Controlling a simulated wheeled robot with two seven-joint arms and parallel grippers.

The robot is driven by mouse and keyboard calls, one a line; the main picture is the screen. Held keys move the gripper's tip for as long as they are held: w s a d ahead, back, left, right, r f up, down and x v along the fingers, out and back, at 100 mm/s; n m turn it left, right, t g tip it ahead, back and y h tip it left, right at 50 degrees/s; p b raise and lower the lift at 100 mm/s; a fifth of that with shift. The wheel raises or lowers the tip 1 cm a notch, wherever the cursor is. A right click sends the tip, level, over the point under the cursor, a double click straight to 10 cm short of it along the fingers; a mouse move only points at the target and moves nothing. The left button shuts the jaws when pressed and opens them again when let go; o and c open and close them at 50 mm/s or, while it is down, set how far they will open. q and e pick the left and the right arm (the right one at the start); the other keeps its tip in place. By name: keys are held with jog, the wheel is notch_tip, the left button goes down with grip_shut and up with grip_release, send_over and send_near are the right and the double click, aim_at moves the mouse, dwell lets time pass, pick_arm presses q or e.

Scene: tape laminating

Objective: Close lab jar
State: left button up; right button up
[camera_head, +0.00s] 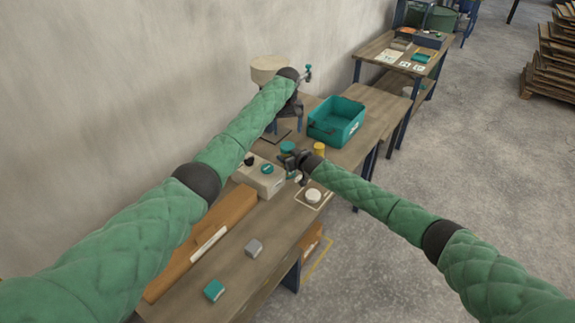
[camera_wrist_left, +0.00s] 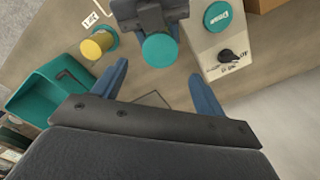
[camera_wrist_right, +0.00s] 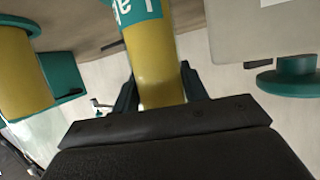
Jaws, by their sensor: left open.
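A yellow lab jar with a teal label (camera_wrist_right: 152,75) is between the fingers of my right gripper (camera_wrist_right: 160,95), which is shut on its body. Its round teal top shows in the left wrist view (camera_wrist_left: 160,48) and in the head view (camera_head: 287,147), beside my right gripper (camera_head: 298,160). My left gripper (camera_wrist_left: 155,90) is open and empty, pointing down, with the teal top ahead of and between its fingers. In the head view the left arm hides part of that gripper. A second, yellow-topped jar (camera_head: 319,149) stands close by; it also shows in the left wrist view (camera_wrist_left: 97,45).
A pale control box (camera_head: 260,181) with a teal button and black knob stands beside the jar. A teal crate (camera_head: 336,118) is behind on the bench.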

aim_at(288, 146)
pick_arm(q)
jog(key=shift+r, duration=0.1)
pick_arm(e)
grip_shut()
pick_arm(q)
jog(key=shift+w+a+r, duration=0.3)
jog(key=shift+a+r, duration=0.05)
jog(key=shift+a, duration=0.15)
jog(key=shift+f, duration=0.1)
jog(key=shift+s+d+f+n, duration=0.25)
jog(key=shift+n, duration=0.75)
jog(key=shift+d+n, duration=0.25)
jog(key=shift+n, duration=1.05)
jog(key=shift+f, duration=0.1)
jog(key=shift+f, duration=4)
